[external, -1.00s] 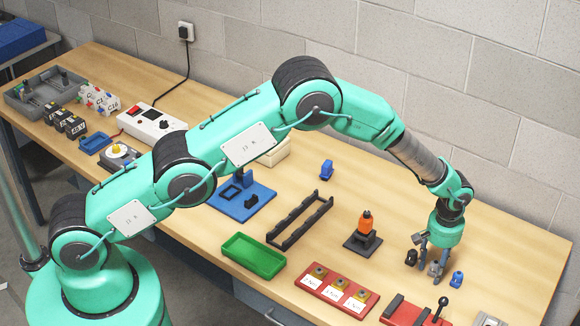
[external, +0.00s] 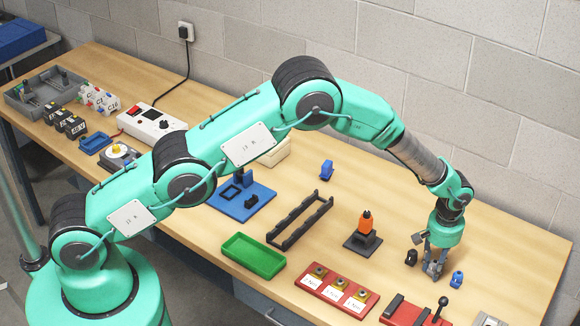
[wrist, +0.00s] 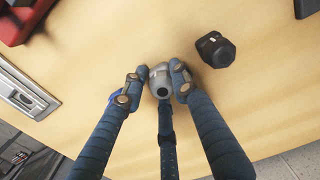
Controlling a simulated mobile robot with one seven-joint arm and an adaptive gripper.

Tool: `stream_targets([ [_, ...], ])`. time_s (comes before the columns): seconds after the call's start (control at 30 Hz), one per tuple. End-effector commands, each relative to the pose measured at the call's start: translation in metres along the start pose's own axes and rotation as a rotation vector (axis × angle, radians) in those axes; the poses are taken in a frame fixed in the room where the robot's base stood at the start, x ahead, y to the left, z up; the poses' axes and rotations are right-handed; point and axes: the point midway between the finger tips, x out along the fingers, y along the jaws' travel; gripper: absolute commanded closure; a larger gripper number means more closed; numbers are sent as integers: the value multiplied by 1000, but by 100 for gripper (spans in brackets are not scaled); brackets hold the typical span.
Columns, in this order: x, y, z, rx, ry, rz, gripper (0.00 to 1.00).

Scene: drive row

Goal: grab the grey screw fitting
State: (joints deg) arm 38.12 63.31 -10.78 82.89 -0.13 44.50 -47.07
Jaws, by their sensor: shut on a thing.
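The grey screw fitting (wrist: 160,82) is between the fingertips of my gripper (wrist: 157,84) in the wrist view. My gripper is shut on it, with a finger touching each side. In the external view my gripper (external: 434,268) points down at the right part of the bench, and the grey fitting (external: 433,270) is mostly hidden between the fingers. The fitting is at or very near the bench top; I cannot tell whether it touches.
A black fitting (external: 411,257) stands just left of my gripper, also in the wrist view (wrist: 215,49). A blue fitting (external: 457,279) stands just right. A black stand with an orange piece (external: 366,224) and a red rack (external: 337,288) are farther left.

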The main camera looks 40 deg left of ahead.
Motion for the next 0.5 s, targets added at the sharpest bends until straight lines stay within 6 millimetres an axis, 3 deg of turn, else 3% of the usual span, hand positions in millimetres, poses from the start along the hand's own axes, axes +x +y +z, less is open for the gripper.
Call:
stream_targets([
  [0.27,-9,0,0,0,1,1,97],
  [0.5,-32,1,-1,0,2,2,97],
])
